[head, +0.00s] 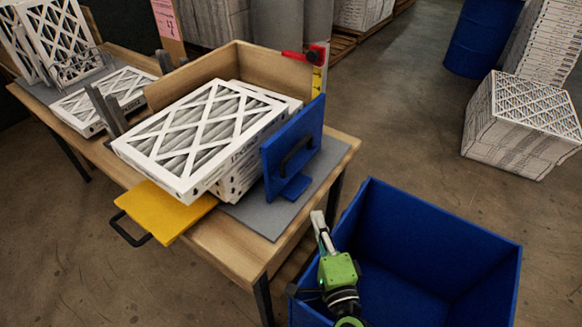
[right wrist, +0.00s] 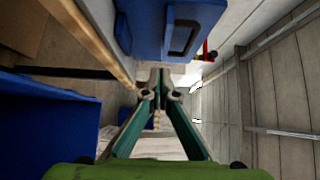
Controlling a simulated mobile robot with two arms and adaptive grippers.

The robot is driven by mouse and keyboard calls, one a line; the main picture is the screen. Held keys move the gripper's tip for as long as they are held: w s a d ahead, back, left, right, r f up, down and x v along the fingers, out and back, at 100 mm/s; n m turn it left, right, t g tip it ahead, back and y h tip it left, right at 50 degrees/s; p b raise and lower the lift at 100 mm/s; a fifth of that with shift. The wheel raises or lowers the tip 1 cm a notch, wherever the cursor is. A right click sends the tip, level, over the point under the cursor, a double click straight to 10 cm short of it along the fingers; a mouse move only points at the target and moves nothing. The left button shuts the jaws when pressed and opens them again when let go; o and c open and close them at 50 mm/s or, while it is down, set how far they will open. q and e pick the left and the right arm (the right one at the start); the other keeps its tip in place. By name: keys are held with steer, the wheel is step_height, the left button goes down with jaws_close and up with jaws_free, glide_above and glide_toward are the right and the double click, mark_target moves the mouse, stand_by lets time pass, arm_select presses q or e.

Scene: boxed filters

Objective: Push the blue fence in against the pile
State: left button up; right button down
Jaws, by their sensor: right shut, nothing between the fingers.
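The blue fence (head: 270,172) stands upright on a grey mat, with a dark handle on its outer face. It stands at the right side of the pile of white-framed filters (head: 190,140); whether they touch I cannot tell. The upper filters sit unevenly over the lower ones. My left gripper is not in view.
The open blue bin (head: 462,228) stands beside the wooden table (head: 222,245). A wooden back board (head: 238,62) and a red clamp (head: 302,57) are behind the pile. A yellow plate (head: 165,212) sticks out at the front. More filters (head: 120,92) lie left.

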steer(key=p, duration=0.2)
glide_toward(294, 174)
steer(key=w+d, duration=0.2)
steer(key=w, duration=0.2)
steer(key=shift+w+a+f, duration=0.25)
steer(key=shift+w+a, duration=0.4)
steer(key=shift+a, duration=0.15)
steer(key=shift+w+a, duration=0.25)
steer(key=shift+a, duration=0.25)
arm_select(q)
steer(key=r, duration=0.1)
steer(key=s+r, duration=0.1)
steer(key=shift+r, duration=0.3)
arm_select(e)
steer(key=shift+w+f, duration=0.1)
steer(key=shift+w, duration=0.05)
